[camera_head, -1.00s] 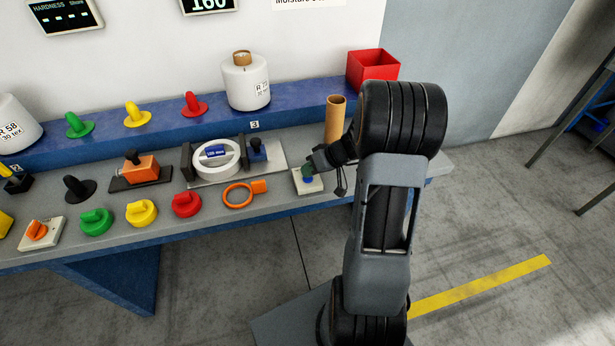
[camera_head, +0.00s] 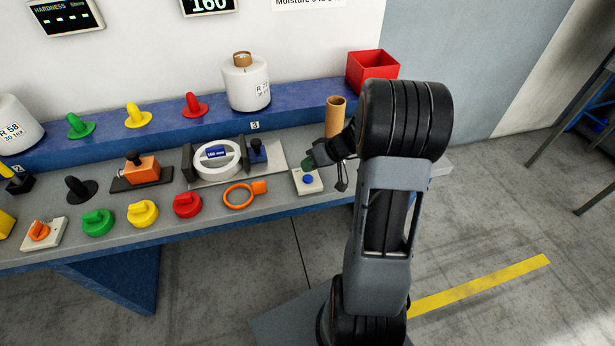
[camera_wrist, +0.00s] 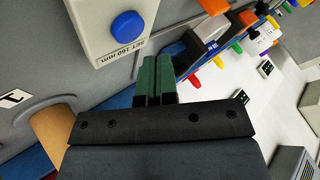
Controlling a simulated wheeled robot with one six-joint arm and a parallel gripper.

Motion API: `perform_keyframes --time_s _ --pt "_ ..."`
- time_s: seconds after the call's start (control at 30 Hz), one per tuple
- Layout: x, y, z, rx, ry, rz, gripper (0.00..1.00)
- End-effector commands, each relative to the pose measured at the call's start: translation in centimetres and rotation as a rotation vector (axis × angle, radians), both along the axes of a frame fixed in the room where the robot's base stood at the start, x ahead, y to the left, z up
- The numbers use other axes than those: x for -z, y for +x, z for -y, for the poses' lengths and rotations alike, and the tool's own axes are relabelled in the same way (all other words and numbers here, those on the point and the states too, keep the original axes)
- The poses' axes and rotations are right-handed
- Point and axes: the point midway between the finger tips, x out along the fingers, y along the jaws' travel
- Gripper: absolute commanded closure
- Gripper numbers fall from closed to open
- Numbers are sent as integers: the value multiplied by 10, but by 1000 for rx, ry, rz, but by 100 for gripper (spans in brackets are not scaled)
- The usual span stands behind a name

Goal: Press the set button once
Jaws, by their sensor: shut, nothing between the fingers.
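The set button is a blue round cap (camera_head: 308,179) on a small pale box (camera_head: 307,187) near the front right of the bench. In the wrist view the shut fingertips (camera_wrist: 155,62) are beside the box's labelled edge, off the cap.
A cardboard tube (camera_head: 335,116) stands close behind my gripper. An orange ring with a tab (camera_head: 240,195) lies left of the button box. The winding unit with a white ring (camera_head: 215,158) is behind it. A red bin (camera_head: 372,70) sits at the back right.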

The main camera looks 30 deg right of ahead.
Motion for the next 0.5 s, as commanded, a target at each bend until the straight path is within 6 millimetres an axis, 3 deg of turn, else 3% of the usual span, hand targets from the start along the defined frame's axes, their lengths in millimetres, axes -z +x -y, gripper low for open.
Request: perform_keyframes --time_s 0.3,0.5 --pt "-33 0 0 0 -1 2 100" --pt "-42 0 0 -1 0 1 100"
